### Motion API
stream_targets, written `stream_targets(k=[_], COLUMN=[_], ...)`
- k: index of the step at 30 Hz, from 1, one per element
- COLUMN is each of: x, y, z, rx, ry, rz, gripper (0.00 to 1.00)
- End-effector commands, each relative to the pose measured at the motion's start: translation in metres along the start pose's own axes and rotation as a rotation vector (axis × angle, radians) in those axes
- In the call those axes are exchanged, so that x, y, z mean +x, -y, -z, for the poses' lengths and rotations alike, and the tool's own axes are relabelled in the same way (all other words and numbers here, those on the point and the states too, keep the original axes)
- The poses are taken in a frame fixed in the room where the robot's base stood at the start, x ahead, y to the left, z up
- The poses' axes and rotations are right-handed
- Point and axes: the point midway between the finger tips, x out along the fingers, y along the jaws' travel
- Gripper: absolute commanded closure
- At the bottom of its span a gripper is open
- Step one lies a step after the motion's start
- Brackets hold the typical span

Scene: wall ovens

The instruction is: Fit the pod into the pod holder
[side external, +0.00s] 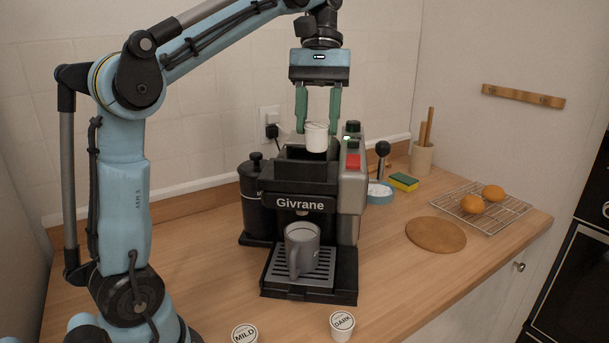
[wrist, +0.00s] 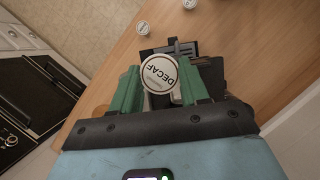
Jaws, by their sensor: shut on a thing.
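A white pod (side external: 316,137) is held between the green fingers of my gripper (side external: 318,128). In the wrist view, the pod's lid (wrist: 159,74) reads DECAF and the fingers of my gripper (wrist: 160,88) are on either side of it. The pod is at the top of the black Givrane coffee machine (side external: 299,190), above or at its upper opening. The pod holder is hidden under the pod and the machine top. I cannot tell whether the pod touches it.
A grey mug (side external: 302,248) stands on the drip tray (side external: 272,268). Pods marked MILD (side external: 244,334) and DARK (side external: 342,323) stand on the counter in front. A black canister (side external: 256,200) is left of the machine; a sponge (side external: 403,181) and cooling rack (side external: 510,208) are right.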

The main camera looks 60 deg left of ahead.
Motion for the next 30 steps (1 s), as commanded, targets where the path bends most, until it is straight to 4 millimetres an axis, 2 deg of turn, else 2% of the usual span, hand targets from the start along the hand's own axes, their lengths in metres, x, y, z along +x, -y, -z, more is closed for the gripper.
stream_targets(k=[3, 9, 16, 24, 30], x=[0.005, 0.012, 0.019, 0.047, 0.051], y=[0.012, 0.026, 0.03, 0.029, 0.029], z=[0.028, 0.061, 0.072, 0.083, 0.085], rx=[-0.005, -0.003, 0.0, 0.0, 0.0], ry=[0.0, 0.0, 0.0, 0.0, 0.0], rz=[-0.003, -0.002, -0.001, -0.001, -0.001], gripper=[0.84, 0.84, 0.84, 0.84, 0.84])
